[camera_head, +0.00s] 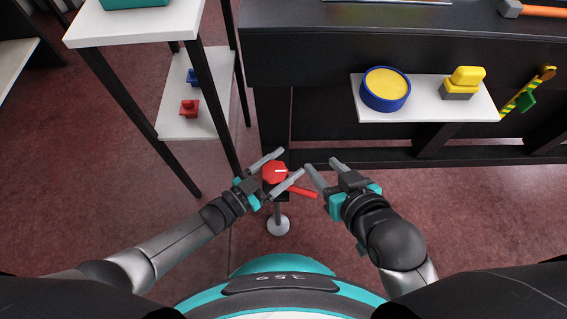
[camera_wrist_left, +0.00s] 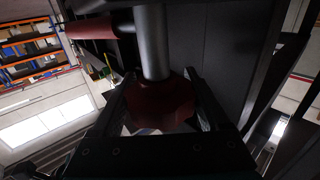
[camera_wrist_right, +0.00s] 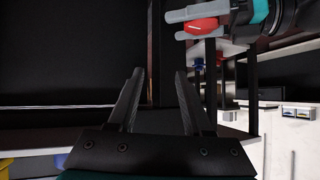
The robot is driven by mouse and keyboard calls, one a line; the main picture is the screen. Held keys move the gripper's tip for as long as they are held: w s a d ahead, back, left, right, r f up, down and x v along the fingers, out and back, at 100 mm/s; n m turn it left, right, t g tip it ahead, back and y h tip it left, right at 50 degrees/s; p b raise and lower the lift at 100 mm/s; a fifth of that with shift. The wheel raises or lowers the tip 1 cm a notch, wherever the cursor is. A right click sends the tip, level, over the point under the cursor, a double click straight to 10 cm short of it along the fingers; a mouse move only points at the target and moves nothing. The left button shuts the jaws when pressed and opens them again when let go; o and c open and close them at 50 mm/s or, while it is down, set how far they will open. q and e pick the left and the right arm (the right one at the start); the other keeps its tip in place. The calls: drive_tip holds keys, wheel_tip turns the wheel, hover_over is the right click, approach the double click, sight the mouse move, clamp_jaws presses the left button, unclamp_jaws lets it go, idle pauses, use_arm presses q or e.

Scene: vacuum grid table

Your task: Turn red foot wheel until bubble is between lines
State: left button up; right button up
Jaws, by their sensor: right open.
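The red foot wheel (camera_head: 273,177) is a faceted red knob with a white mark on top, on a post above a round grey foot (camera_head: 278,226). My left gripper (camera_head: 292,161) has one finger on each side of it, seemingly touching both. In the left wrist view the dark red wheel (camera_wrist_left: 160,105) fills the gap between the fingers. The right wrist view also shows the wheel (camera_wrist_right: 200,26) between them. My right gripper (camera_head: 318,165) is open and empty, right of the wheel. I cannot make out the bubble or its lines.
A red bar (camera_head: 302,190) sticks out beside the wheel. A white shelf (camera_head: 425,112) holds a blue-rimmed yellow round container (camera_head: 386,89) and a yellow-grey object (camera_head: 463,82). A dark table (camera_head: 300,60) stands behind. A white rack (camera_head: 215,70) stands at left.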

use_arm(q)
drive_tip(key=c, duration=0.7)
drive_tip(key=shift+n+t+y+p, duration=0.3)
drive_tip(key=shift+n+t+y, duration=0.5)
drive_tip(key=shift+t+y, duration=0.1)
drive_tip(key=shift+w+a+n+t+y, duration=0.2)
drive_tip(key=shift+a+n+t+y, duration=0.05)
drive_tip(key=shift+n+t+y, duration=0.5)
use_arm(e)
drive_tip(key=shift+s+d+f+g+h, duration=0.1)
drive_tip(key=shift+s+d+g+h, duration=0.15)
drive_tip(key=shift+d+g, duration=0.15)
drive_tip(key=shift+s+d+f+g+h, duration=0.1)
drive_tip(key=shift+s+d+g+h, duration=0.15)
drive_tip(key=shift+d, duration=0.25)
use_arm(q)
drive_tip(key=o, duration=1.2)
drive_tip(key=shift+s+a, duration=0.1)
